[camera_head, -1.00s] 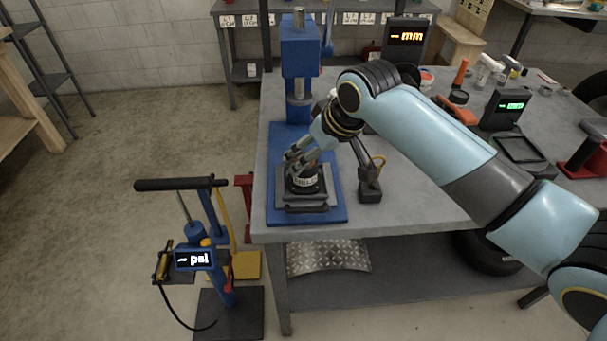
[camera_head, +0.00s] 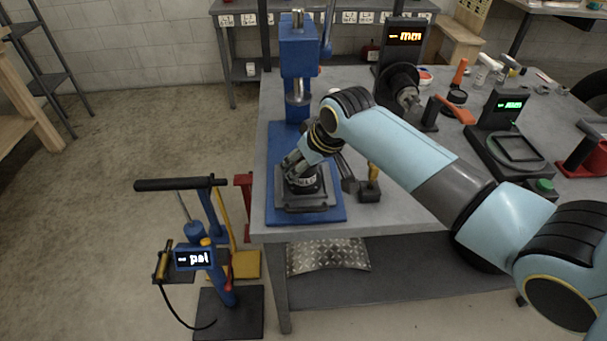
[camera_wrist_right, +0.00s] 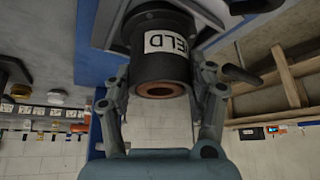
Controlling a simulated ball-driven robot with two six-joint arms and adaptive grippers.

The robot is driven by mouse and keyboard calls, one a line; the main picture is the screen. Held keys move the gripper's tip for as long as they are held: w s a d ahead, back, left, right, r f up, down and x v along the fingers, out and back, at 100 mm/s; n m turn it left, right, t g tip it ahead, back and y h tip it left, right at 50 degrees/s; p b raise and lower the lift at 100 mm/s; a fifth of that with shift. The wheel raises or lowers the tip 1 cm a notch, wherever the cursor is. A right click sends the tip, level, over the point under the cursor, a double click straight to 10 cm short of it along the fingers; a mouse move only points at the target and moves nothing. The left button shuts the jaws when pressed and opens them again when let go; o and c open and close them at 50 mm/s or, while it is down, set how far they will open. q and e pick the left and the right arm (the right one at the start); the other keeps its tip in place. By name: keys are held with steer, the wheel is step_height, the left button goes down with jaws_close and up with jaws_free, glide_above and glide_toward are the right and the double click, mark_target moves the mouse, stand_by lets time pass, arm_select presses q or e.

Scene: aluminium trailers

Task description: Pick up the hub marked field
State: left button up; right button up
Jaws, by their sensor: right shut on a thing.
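The hub marked FIELD (camera_head: 304,186) is a short black cylinder with a white label. It stands upright on the grey plate (camera_head: 318,205) of the blue press (camera_head: 299,50), at the front left of the workbench. In the right wrist view the hub (camera_wrist_right: 163,66) shows its label, partly cut off, and a copper-coloured ring at its end. My right gripper (camera_head: 300,167) reaches down onto the hub and is shut on it. Its fingers lie on either side of the hub in the right wrist view (camera_wrist_right: 163,88). My left gripper is not in view.
A dark stand with a yellow part (camera_head: 370,186) is close right of the press base. A black disc-shaped part (camera_head: 397,85) and a gauge with a green display (camera_head: 505,112) are farther right. A blue pump with a psi display (camera_head: 195,258) stands on the floor left.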

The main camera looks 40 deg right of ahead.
steer(key=c, duration=0.7)
steer(key=shift+r, duration=0.1)
jaws_close()
steer(key=shift+r, duration=0.15)
